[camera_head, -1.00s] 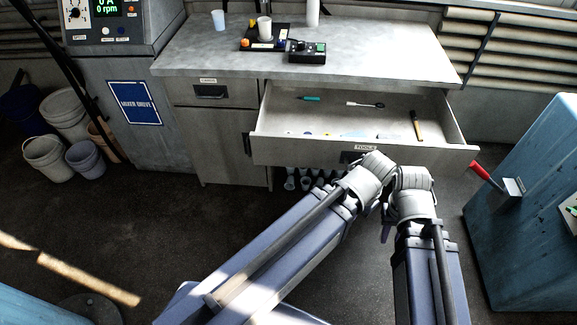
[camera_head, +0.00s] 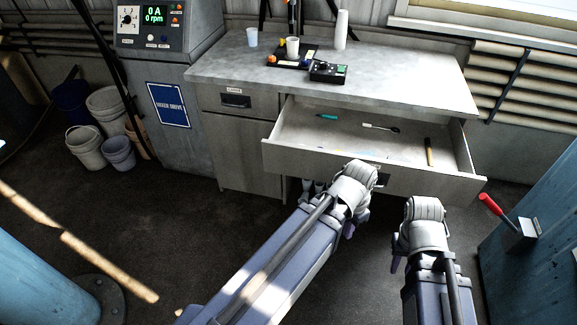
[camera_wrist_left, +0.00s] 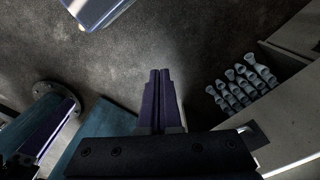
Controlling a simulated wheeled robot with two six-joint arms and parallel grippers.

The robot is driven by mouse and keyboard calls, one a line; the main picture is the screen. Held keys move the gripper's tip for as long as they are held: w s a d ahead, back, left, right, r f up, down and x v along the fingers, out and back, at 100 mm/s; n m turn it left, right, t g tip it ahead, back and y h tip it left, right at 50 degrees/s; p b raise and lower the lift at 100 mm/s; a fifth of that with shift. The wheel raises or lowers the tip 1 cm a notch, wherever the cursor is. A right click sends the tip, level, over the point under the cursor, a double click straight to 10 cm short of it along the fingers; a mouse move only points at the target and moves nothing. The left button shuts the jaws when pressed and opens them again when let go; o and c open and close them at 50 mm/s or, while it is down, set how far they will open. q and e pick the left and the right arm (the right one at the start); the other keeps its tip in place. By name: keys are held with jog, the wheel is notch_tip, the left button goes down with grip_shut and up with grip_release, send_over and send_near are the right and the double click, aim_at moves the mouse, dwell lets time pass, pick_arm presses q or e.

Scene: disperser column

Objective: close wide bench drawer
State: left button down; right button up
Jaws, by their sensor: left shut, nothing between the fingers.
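The wide bench drawer (camera_head: 290,155) is pulled out from the right part of the grey bench (camera_head: 228,70). It holds a green-handled tool (camera_head: 327,116), a spoon-like tool (camera_head: 380,127) and a brown-handled tool (camera_head: 429,152). My left gripper (camera_head: 349,229) is in front of the drawer's front panel in the head view, its wrist overlapping the panel and label area. In the left wrist view its fingers (camera_wrist_left: 160,100) are shut and empty. I cannot tell whether it touches the drawer. My right gripper (camera_head: 395,263) hangs lower right, apart from the drawer; its fingers are mostly hidden.
A blue unit with a red lever (camera_head: 491,204) stands right of the drawer. Buckets (camera_head: 87,147) stand at the left beside the mixer drive cabinet (camera_head: 165,75). A tray, cups and a control box (camera_head: 328,72) are on the benchtop.

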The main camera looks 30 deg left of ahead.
pick_arm(q)
jog(key=w+a+r+m+t+h, duration=0.1)
jog(key=w+a+r+m+t, duration=0.15)
jog(key=a, duration=0.75)
jog(key=w+a+r+m+t+h, duration=0.1)
jog(key=w+a+m+t, duration=0.15)
jog(key=a, duration=0.75)
jog(key=w+a+r+m+t, duration=0.1)
jog(key=w+a+m+t, duration=0.15)
jog(key=a, duration=0.75)
jog(key=b, duration=0.8)
send_near(295, 168)
jog(key=shift+g, duration=0.35)
jog(key=x, duration=0.4)
jog(key=shift+s+d+f, duration=0.15)
jog(key=shift+s+f, duration=0.1)
jog(key=shift+w, duration=0.7)
